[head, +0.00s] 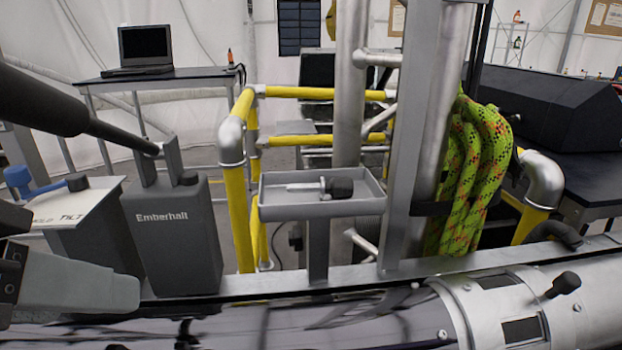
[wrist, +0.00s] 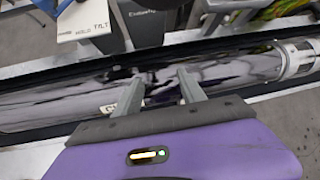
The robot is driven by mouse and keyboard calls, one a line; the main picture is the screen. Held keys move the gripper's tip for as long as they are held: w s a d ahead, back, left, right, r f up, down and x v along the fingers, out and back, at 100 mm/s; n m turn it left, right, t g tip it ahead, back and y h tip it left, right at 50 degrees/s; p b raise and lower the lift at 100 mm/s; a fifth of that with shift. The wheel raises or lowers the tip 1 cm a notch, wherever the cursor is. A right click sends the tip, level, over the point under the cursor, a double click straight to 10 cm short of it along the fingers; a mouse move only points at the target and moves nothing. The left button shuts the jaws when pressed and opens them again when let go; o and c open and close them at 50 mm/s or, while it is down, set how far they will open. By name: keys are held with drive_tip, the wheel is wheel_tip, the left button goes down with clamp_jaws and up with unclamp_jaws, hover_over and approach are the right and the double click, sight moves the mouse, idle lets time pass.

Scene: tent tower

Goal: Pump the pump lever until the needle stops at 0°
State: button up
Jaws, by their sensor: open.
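The pump is a grey box (head: 175,235) marked "Emberhall", left of centre in the head view. Its pump lever (head: 110,129) rises from a bracket on top and slants to the upper left, ending in a thick black grip (head: 38,98). The pump's lower part (wrist: 146,22) shows at the top of the wrist view; the lever does not show there. My gripper (wrist: 158,82) is open and empty, its two fingers apart over the shiny tube. Part of it shows at the lower left of the head view, below the lever and apart from it. No needle or dial is visible.
A panel marked "TILT" with a blue handle (head: 40,188) stands left of the pump. A glossy tube (head: 300,325) runs along the front. A tray (head: 275,207) holding a black-handled tool, yellow rails (head: 240,200) and a metal post with rope (head: 465,180) stand right.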

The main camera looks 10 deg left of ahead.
drive_tip(key=p+v, duration=0.1)
drive_tip(key=v, duration=0.6)
drive_tip(key=shift+s+r, duration=0.2)
drive_tip(key=shift+s, duration=0.1)
